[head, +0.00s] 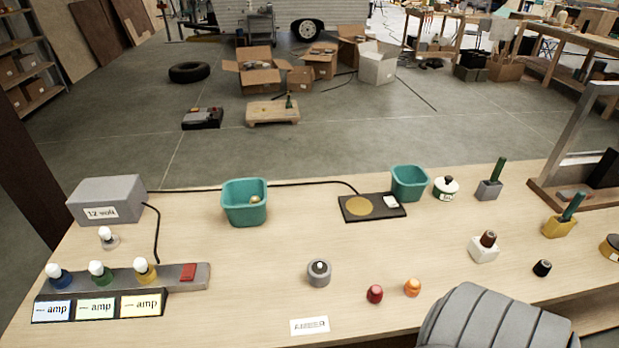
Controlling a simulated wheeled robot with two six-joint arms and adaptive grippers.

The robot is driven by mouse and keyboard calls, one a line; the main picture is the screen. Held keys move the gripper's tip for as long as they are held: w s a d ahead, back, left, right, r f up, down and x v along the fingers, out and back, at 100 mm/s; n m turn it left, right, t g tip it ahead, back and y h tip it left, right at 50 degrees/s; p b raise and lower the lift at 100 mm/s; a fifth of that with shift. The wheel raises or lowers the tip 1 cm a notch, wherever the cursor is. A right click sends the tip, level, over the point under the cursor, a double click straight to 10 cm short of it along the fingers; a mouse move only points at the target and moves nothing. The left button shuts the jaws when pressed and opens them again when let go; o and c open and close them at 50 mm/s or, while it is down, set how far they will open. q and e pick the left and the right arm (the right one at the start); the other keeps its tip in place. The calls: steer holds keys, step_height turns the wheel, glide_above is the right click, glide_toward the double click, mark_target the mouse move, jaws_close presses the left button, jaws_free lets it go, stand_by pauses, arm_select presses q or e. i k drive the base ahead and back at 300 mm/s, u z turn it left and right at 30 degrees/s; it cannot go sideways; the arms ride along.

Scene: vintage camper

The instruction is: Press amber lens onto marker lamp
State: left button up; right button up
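The amber lens (412,287) is a small orange dome resting on the wooden bench top. A similar red lens (374,293) sits just to its left. The marker lamp (318,272) appears to be the round grey base with a small pale bulb in its middle, left of both lenses; no lens covers it. A white card reading AMBER (310,325) lies in front of the lamp. Neither of my grippers is in view.
A switch strip with several bulbs (190,277) and a grey 12-volt box (105,200) stand left. Teal bins (245,212) and a dark pad (350,211) are behind. A large grey ribbed shape (490,325) fills the lower right. Bench around the lamp is clear.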

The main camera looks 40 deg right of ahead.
mark_target(319, 270)
steer(key=z, duration=1.2)
steer(key=k, duration=0.25)
steer(key=z, duration=1.05)
